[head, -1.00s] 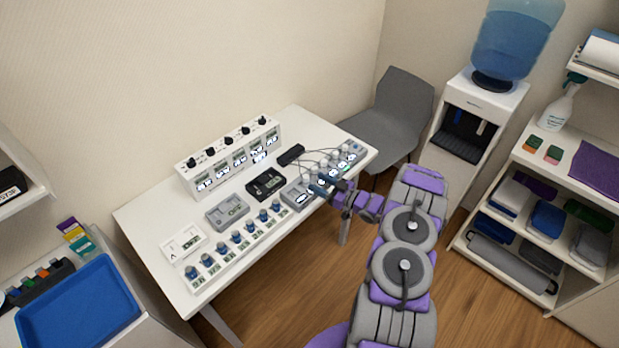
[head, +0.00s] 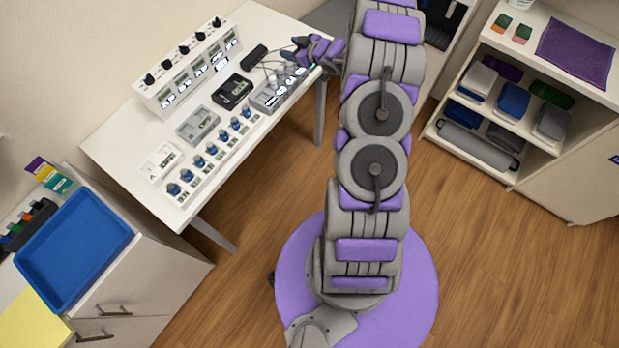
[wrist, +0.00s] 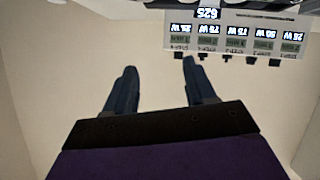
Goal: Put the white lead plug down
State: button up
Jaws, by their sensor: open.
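My gripper (head: 299,48) is above the far right end of the white table (head: 230,165) in the head view, near the grey box with lit displays (head: 268,102). In the wrist view my gripper (wrist: 159,68) has its two dark fingers spread apart, with nothing visible between them. Thin dark leads run from a small black block (head: 254,54) to the grey box. Small pale plug-like tops stand on that box, partly hidden by my gripper. I cannot tell which one is the white lead plug.
A white panel with knobs and lit displays (head: 190,75) stands along the table's back; it appears upside down in the wrist view (wrist: 235,38). A black device (head: 232,91), a grey device (head: 198,125) and several blue-topped knobs line the table. A blue tray (head: 75,245) is at left.

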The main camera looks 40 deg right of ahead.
jog(key=s+a+r+m+g+h, duration=0.25)
jog(key=s+a+r, duration=0.2)
jog(key=r, duration=0.35)
jog(key=s+a+r+m+g+h, duration=0.1)
jog(key=s+a+r+g+h, duration=0.25)
jog(key=s+r, duration=0.3)
jog(key=s+a+r+g+y, duration=0.1)
jog(key=s+a, duration=0.5)
jog(key=s, duration=0.6)
jog(key=s+a+r+m+g+y, duration=0.1)
jog(key=s+a+r+g, duration=0.2)
jog(key=s, duration=1)
jog(key=s+a+r+g+y, duration=0.1)
jog(key=s+a+g, duration=0.3)
jog(key=s+a, duration=0.7)
jog(key=shift+s+r+g, duration=0.4)
jog(key=shift+s+r, duration=0.15)
jog(key=shift+s, duration=0.55)
jog(key=shift+d+m, duration=0.15)
jog(key=shift+m, duration=0.1)
